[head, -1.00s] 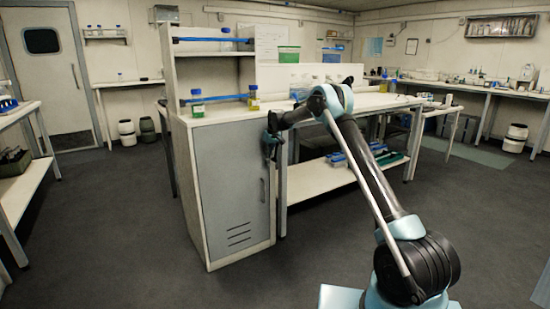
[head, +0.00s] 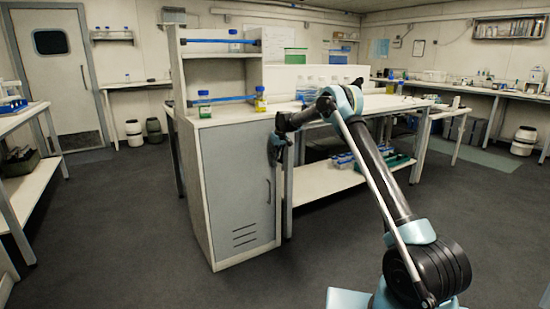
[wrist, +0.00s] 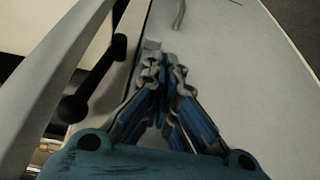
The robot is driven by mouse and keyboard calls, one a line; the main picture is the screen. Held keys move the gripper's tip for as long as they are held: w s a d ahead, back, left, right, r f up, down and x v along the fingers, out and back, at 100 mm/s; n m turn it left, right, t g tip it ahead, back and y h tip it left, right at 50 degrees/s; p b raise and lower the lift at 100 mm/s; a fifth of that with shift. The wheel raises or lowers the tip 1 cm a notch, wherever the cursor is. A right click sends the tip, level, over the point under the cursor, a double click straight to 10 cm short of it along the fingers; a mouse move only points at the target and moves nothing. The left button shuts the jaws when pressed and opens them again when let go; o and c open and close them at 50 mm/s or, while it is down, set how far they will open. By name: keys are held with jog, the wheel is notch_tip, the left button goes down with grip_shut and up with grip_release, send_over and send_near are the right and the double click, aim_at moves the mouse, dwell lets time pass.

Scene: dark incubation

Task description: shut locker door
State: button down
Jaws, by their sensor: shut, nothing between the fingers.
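The locker door (head: 235,190) is a grey panel with a vertical handle (head: 269,192) near its right edge and slots low down. It looks level with the locker front in the head view; a small gap cannot be ruled out. My gripper (head: 275,159) is at the door's upper right edge, above the handle. In the wrist view my gripper (wrist: 162,62) is shut and empty, its fingertips close to the edge of the pale door panel (wrist: 235,75). The handle (wrist: 179,15) shows just beyond the fingertips. Whether the fingers touch the door cannot be told.
The locker body (head: 196,190) carries open shelves with a green-labelled bottle (head: 204,104) and a yellow bottle (head: 260,100). A white bench (head: 300,117) with a lower shelf stands right behind my gripper. The dark floor in front of the locker is clear.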

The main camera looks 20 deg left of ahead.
jog(key=s+d+r+m, duration=0.1)
jog(key=s+d+r, duration=0.6)
jog(key=d+r, duration=0.35)
jog(key=s+d+r+m, duration=0.1)
jog(key=s+d+r, duration=0.7)
jog(key=d, duration=0.4)
jog(key=s+d+r+m+h, duration=0.2)
jog(key=s+d+r, duration=0.2)
jog(key=s+d, duration=1.15)
jog(key=s+d+f+m, duration=0.1)
jog(key=s+d+f, duration=0.2)
jog(key=s+d, duration=0.45)
jog(key=s+d+f+m, duration=0.2)
jog(key=s+d, duration=0.3)
jog(key=s, duration=0.6)
jog(key=s+d+f+m, duration=0.1)
jog(key=s+d+f, duration=0.1)
jog(key=s+f, duration=0.4)
jog(key=s+d+f+m+h, duration=0.1)
jog(key=s+d+f, duration=0.2)
jog(key=s+f, duration=0.4)
jog(key=s, duration=0.4)
jog(key=shift+s+d+f+g, duration=0.2)
jog(key=shift+s+f+g, duration=0.1)
jog(key=shift+s+g, duration=0.1)
